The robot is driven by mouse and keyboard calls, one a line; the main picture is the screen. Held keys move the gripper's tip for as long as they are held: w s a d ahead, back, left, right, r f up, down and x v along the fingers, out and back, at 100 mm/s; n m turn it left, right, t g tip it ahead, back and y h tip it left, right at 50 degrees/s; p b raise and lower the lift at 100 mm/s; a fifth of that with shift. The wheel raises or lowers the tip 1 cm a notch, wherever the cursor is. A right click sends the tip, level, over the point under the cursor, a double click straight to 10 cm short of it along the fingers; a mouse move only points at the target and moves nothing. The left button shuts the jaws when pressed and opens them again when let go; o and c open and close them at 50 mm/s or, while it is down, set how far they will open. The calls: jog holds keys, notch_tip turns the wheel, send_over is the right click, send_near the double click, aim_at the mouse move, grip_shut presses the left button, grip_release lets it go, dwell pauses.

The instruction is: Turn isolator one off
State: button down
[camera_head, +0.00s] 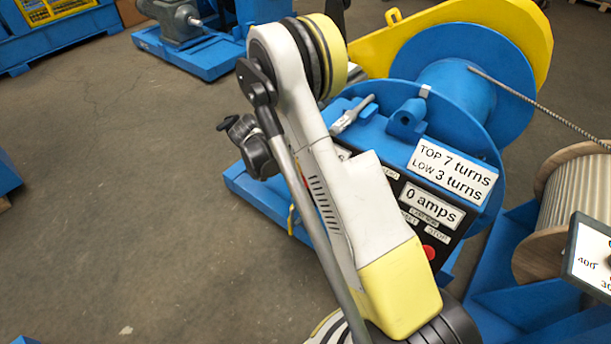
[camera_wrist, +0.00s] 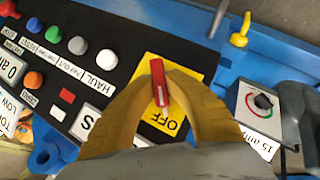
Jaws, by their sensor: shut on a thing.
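In the wrist view a red switch handle (camera_wrist: 160,82) stands on a yellow plate (camera_wrist: 192,84) set in a black control panel. The handle lies nearly upright in the picture. The word OFF is printed on the plate just below and right of the handle; other lettering there is hidden by the fingers. My gripper (camera_wrist: 161,80) has its yellow fingers closed on the handle's two sides. Whether this is isolator one cannot be read. In the head view my arm covers much of the panel (camera_head: 392,182), and neither the gripper nor the switch can be made out.
Several buttons and a white push button (camera_wrist: 108,57) line the panel left of the switch. Open floor (camera_head: 110,190) lies left.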

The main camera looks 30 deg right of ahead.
jog(key=shift+n+g+h, duration=0.3)
jog(key=shift+n+g, duration=0.2)
jog(key=shift+n, duration=0.1)
jog(key=c, duration=1.4)
grip_release()
jog(key=v, duration=1.2)
jog(key=shift+a+f, duration=0.1)
jog(key=shift+a, duration=0.05)
